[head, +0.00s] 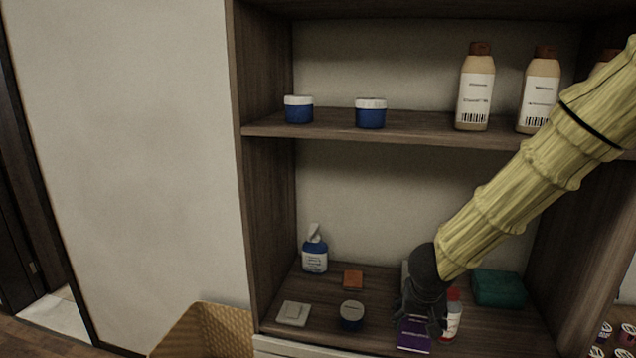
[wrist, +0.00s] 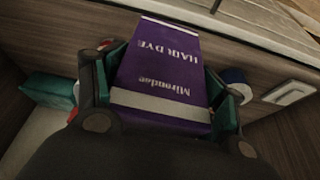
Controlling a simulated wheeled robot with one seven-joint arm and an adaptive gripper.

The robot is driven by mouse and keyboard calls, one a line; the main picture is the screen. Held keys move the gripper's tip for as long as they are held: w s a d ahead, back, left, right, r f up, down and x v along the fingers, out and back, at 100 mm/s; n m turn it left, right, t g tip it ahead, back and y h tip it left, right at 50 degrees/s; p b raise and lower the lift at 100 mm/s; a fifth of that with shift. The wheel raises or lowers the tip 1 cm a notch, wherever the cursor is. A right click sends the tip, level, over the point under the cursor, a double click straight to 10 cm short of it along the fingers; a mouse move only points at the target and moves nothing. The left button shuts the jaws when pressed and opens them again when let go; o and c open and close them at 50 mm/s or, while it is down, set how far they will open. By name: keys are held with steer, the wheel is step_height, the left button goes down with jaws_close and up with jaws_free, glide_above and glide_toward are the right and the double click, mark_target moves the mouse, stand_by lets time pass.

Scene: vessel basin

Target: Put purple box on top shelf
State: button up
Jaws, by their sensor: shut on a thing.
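The purple box (head: 414,334) stands on the lower shelf near its front edge, right of the middle in the head view. In the wrist view the purple box (wrist: 166,72) fills the space between my fingers, its "Hair Dye" label upside down. My gripper (head: 424,312) is shut on the purple box, with a finger on either side of it; it also shows in the wrist view (wrist: 165,95). The upper shelf (head: 330,127) holds two blue jars (head: 299,110) and (head: 370,113) and tan bottles (head: 476,88). Whether the box touches the lower shelf is hard to tell.
On the lower shelf (head: 385,335) are a blue pump bottle (head: 315,252), an orange block (head: 353,280), a jar (head: 352,315), a pale square (head: 293,313), a red-capped bottle (head: 453,316) beside my gripper and a green towel (head: 498,288). A wicker basket (head: 205,332) stands left.

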steer(key=a, duration=0.1)
steer(key=w+a, duration=0.1)
steer(key=a, duration=0.1)
steer(key=w+a, duration=0.1)
steer(key=a, duration=0.1)
steer(key=shift+r, duration=0.15)
steer(key=shift+d, duration=0.15)
